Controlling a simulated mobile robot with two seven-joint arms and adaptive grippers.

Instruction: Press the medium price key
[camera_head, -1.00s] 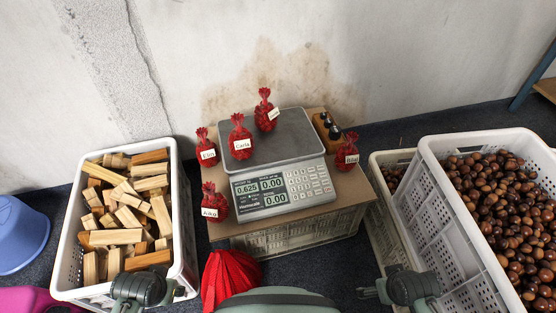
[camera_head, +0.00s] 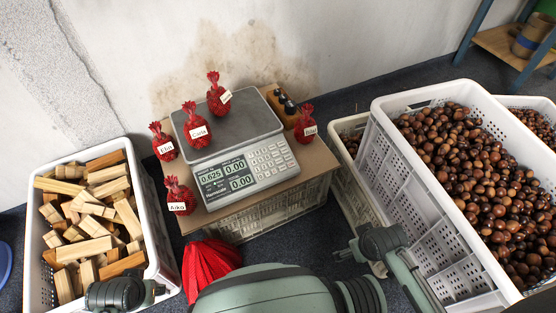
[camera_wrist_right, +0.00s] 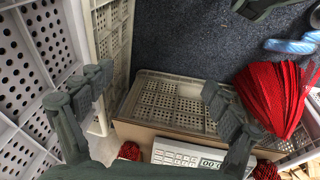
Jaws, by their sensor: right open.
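The price scale (camera_head: 240,178) stands on a board over a crate, its keypad (camera_head: 270,160) at the front right. Its displays read 0.625, 0.00 and 0.00. The key legends are too small to read, so I cannot tell which is the medium price key. In the right wrist view the scale's keypad (camera_wrist_right: 176,156) shows at the bottom edge. My right gripper (camera_wrist_right: 160,100) is open and empty, its fingers wide apart, short of the scale. In the head view my right gripper (camera_head: 347,254) is near the crate's front right. My left gripper (camera_head: 158,290) is low at the front left, apart from the scale.
Two red net bags (camera_head: 196,126) (camera_head: 219,96) sit on the scale pan; others stand beside it, with one (camera_head: 179,197) near the display. A wood crate (camera_head: 150,225) is left, a chestnut crate (camera_head: 425,205) right. Red netting (camera_head: 208,265) lies in front.

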